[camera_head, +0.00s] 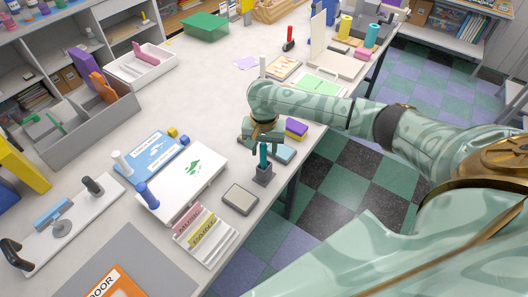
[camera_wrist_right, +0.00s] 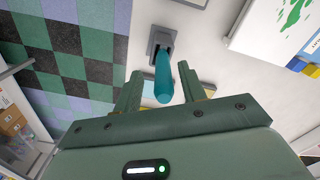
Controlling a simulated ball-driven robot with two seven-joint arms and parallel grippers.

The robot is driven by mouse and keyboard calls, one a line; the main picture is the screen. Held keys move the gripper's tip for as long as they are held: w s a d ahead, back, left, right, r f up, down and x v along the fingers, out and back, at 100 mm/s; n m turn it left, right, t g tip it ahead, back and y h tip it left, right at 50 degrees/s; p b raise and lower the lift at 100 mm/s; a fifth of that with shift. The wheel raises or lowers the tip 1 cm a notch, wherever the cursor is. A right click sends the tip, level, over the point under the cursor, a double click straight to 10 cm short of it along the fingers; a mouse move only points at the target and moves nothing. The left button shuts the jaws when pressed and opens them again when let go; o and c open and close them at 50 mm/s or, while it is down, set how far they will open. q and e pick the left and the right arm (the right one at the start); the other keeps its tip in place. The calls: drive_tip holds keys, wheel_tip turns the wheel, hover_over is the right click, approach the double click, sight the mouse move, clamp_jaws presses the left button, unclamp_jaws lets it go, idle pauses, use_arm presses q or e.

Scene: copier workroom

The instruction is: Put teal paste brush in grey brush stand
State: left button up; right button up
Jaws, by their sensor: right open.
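The teal paste brush (camera_head: 264,154) stands about upright in the grey brush stand (camera_head: 262,176), near the table's right edge. In the right wrist view the brush (camera_wrist_right: 163,82) points toward the camera, and its far end is in the slot of the stand (camera_wrist_right: 162,42). My right gripper (camera_head: 263,143) is above the stand, at the brush's upper part. In the right wrist view the gripper (camera_wrist_right: 159,88) is open, with a finger on each side of the brush and gaps beside it. My left gripper is not in view.
A blue pad (camera_head: 284,154) and a purple and yellow block (camera_head: 296,128) lie close behind the stand. A grey-topped block (camera_head: 240,199) lies in front. A white box with a green print (camera_head: 184,185) is to the left. Bare table surrounds the stand's left side.

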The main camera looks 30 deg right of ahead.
wheel_tip(320, 180, up, 9)
drive_tip(key=p, duration=0.2)
drive_tip(key=shift+p, duration=0.4)
